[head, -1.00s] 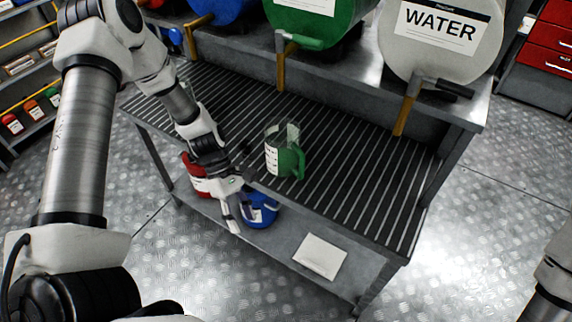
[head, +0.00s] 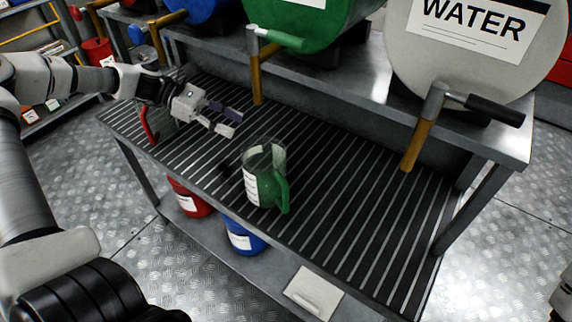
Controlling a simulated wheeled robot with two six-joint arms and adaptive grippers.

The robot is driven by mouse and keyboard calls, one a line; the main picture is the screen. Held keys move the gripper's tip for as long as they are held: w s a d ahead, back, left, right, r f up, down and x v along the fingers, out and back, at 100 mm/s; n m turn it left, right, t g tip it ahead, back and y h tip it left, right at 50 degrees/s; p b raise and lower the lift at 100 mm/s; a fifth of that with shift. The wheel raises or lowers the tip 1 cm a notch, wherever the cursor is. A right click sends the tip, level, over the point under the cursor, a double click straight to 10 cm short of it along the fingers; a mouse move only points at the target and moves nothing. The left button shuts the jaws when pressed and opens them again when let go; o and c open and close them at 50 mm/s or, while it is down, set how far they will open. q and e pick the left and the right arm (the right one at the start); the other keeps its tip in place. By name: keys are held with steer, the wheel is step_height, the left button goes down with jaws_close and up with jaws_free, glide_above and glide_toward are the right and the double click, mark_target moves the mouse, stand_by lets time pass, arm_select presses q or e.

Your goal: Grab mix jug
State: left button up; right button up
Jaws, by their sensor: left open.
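The mix jug (head: 262,178) is a clear measuring jug with a white label and a green handle. It stands upright on the slatted bench top (head: 340,215), its handle towards the right. My left gripper (head: 230,120) is open and empty, above the bench to the left of and behind the jug, its fingers pointing right. It is apart from the jug. My right gripper is out of view.
A green drum (head: 305,22) and a white WATER drum (head: 470,50) with taps stand behind the bench. A red curved handle (head: 149,127) shows by my left gripper. Red (head: 190,200) and blue (head: 243,238) containers sit on the lower shelf. Bench right of the jug is clear.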

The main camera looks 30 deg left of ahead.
mark_target(278, 145)
arm_select(q)
steer(key=b+x, duration=0.4)
steer(key=x, duration=0.7)
steer(key=shift+s+d+r, duration=0.1)
steer(key=shift+r, duration=0.1)
steer(key=shift+w+d, duration=0.25)
steer(key=shift+d, duration=0.2)
steer(key=shift+s+a, duration=0.1)
steer(key=shift+a, duration=0.05)
steer(key=c, duration=0.4)
jaws_close()
